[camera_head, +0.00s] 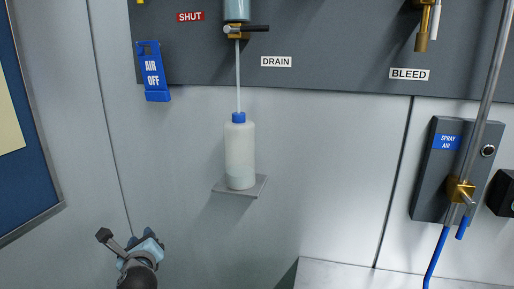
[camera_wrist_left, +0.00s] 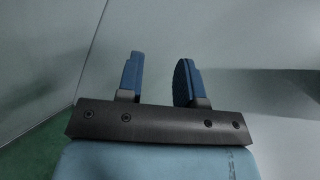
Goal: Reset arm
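My left gripper (camera_head: 148,238) is at the lower left of the head view, in front of the bare grey wall and below the blue AIR OFF tag. In the left wrist view its two blue fingers (camera_wrist_left: 160,80) stand apart with nothing between them, so it is open and empty. My right gripper is in neither view.
A white bottle (camera_head: 240,155) with a blue cap stands on a small shelf (camera_head: 256,187) under the drain valve (camera_head: 238,30). The AIR OFF tag (camera_head: 153,72) hangs at upper left. A spray air box (camera_head: 437,165) with a blue hose (camera_head: 436,258) is at right.

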